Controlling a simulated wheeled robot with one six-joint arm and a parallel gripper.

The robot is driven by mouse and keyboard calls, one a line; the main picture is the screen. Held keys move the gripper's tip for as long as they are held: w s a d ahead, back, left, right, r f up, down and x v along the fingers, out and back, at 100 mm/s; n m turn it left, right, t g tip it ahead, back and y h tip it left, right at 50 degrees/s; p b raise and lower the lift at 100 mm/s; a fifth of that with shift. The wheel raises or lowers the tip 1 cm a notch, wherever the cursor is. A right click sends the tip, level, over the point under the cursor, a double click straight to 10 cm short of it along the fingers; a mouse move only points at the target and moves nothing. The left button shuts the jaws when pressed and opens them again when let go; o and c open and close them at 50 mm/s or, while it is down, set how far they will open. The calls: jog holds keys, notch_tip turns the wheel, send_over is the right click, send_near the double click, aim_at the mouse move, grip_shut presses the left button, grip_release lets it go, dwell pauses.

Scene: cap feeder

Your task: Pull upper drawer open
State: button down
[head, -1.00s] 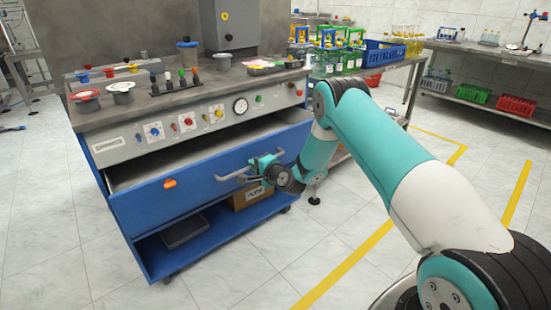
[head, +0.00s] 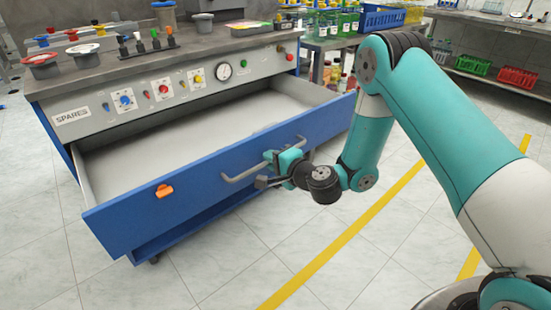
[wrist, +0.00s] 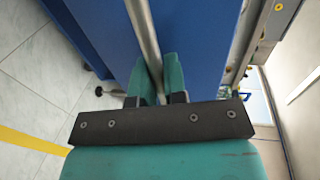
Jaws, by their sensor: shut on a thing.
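The upper drawer (head: 215,177) has a blue front and stands well out from the cabinet. Its grey inside (head: 190,137) shows and looks empty in the part I see. A grey bar handle (head: 238,177) runs across the front, with an orange piece (head: 164,191) to its left. My gripper (head: 276,160) is shut on the handle near its right part. In the wrist view the two teal fingers (wrist: 158,80) sit on either side of the handle bar (wrist: 143,35). The fingertips' far side is hidden.
The cabinet's control panel (head: 180,88), labelled SPARES, has knobs and a gauge. Small cups and a rack of colored pieces (head: 147,45) stand on top. Blue, green and yellow bottles (head: 335,22) stand behind. The tiled floor in front, with yellow lines (head: 345,240), is clear.

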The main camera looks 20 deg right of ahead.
jog(key=c, duration=1.2)
grip_release()
jog(key=b+v, duration=0.7)
jog(key=b, duration=0.2)
jog(key=shift+s+d, duration=0.1)
jog(key=shift+s, duration=0.1)
jog(key=shift+r, duration=0.1)
